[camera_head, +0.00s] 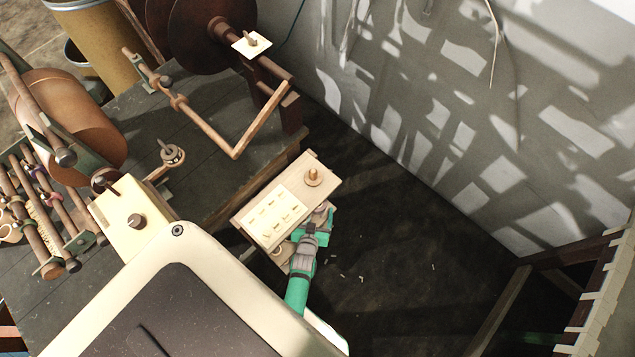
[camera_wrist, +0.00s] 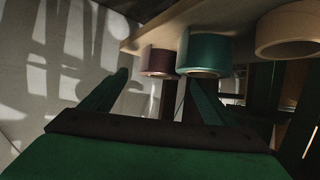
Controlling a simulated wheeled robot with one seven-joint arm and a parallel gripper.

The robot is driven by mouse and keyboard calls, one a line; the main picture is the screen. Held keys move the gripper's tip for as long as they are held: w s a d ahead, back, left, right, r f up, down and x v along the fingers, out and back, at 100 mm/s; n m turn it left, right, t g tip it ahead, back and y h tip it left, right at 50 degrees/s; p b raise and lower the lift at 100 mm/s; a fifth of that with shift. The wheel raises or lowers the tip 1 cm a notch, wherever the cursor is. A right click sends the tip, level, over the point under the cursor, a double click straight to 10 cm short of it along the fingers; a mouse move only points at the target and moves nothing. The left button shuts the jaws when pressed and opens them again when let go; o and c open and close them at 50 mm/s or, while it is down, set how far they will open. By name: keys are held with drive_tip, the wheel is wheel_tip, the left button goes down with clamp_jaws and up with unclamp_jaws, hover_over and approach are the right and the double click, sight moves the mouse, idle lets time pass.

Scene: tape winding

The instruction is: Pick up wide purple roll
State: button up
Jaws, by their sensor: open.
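A dark purple roll (camera_wrist: 157,62) hangs under a pale wooden board in the wrist view. A teal roll (camera_wrist: 206,54) is right beside it, and a larger beige roll (camera_wrist: 288,32) is farther right. My gripper (camera_wrist: 158,77) is open, its two green fingers pointing toward the rolls. The purple roll appears between the fingertips, with nothing held. The right fingertip ends just below the teal roll. In the head view my gripper (camera_head: 319,218) is at the right side of the wooden box. The purple roll cannot be made out there.
The wooden box (camera_head: 290,198) has a peg and a pale slotted panel on top. A dark workbench (camera_head: 200,115) with a crank and rods stands to the left. A grey wall (camera_head: 450,110) is behind. The dark floor (camera_head: 410,270) to the right is mostly clear.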

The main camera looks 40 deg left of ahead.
drive_tip(key=shift+x, duration=2.65)
drive_tip(key=shift+w, duration=0.1)
drive_tip(key=c, duration=1.2)
